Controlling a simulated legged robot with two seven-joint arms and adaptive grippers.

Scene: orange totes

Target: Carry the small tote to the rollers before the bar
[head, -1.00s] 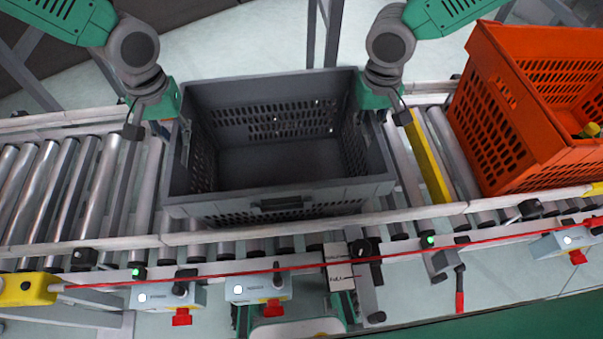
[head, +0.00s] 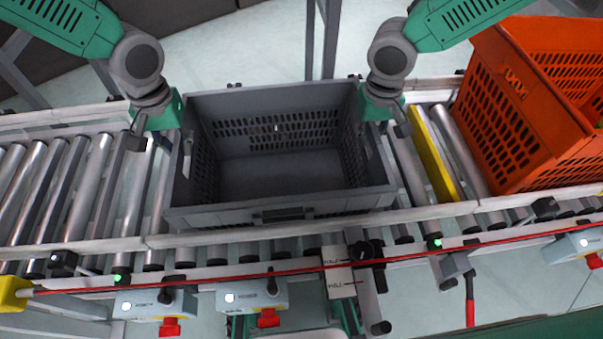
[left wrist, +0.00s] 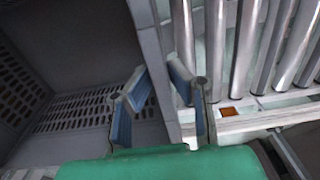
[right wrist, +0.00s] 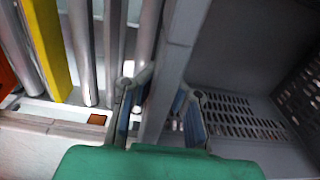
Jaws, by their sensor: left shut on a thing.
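The small grey tote (head: 280,213) is empty and upright over the rollers, left of the yellow bar (head: 433,155). Its lower front is hidden behind the near rail; I cannot tell surely whether its base touches the rollers. My left gripper (left wrist: 160,78) is shut on the tote's left end wall, one finger inside and one outside. My right gripper (right wrist: 163,92) straddles the right end wall, also seen in the right wrist view (right wrist: 170,60); how tightly it closes is unclear. A short stretch of rollers (head: 405,165) lies between tote and bar.
An orange tote (head: 500,130) stands on the rollers right of the bar. Bare rollers (head: 60,190) run to the left. The near rail (head: 330,222) carries sensors, with a red cord (head: 220,281) and control boxes with red knobs in front.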

